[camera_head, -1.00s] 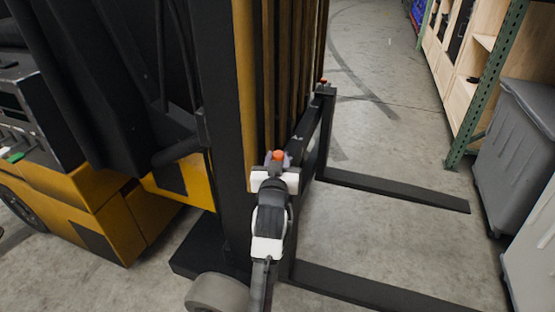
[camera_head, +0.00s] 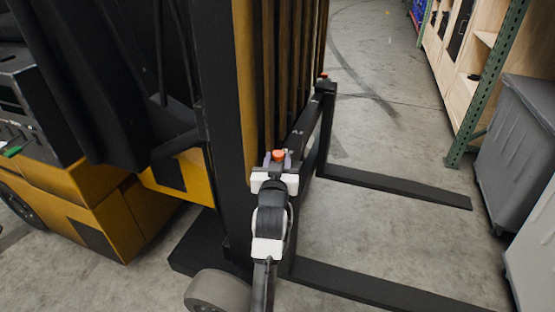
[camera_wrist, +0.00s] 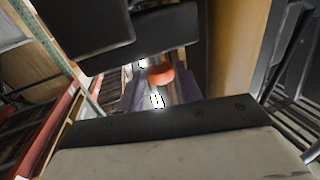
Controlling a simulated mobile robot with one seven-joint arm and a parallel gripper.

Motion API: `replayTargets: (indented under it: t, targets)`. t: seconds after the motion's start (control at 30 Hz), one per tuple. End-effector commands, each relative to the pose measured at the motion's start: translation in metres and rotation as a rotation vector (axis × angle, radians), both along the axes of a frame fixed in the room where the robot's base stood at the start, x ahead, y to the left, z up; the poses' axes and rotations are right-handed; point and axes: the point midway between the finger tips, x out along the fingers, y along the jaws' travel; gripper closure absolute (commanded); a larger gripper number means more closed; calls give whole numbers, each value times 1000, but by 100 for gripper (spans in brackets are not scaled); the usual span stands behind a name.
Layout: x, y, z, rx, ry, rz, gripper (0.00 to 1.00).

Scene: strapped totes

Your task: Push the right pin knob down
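Two orange-red pin knobs stand on the dark fork carriage (camera_head: 303,125) of a forklift. The near pin knob (camera_head: 279,155) is just beyond my gripper (camera_head: 278,161); the far pin knob (camera_head: 323,76) is further back and to the right. In the wrist view an orange pin knob (camera_wrist: 160,74) shows between the two purplish fingers of my gripper (camera_wrist: 160,94). The fingers stand apart, one at each side of the knob, with gaps visible. I cannot tell whether anything touches the knob. Its lower part is not clearly visible.
The yellow-and-black forklift (camera_head: 95,215) fills the left, its mast close beside my arm. Two black forks (camera_head: 400,187) reach right, low over the floor. Grey bins (camera_head: 520,140) and a wooden shelf (camera_head: 455,70) stand at the right. The floor between is clear.

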Motion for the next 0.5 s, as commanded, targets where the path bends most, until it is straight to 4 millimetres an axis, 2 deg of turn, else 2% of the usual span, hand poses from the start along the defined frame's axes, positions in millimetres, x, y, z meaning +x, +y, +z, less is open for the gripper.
replayTargets:
  t: [0.33, 0.5]
  targets:
    - [-3, 0, 1, 0, -5, 0, 61]
    - [-22, 1, -1, -4, -6, 1, 61]
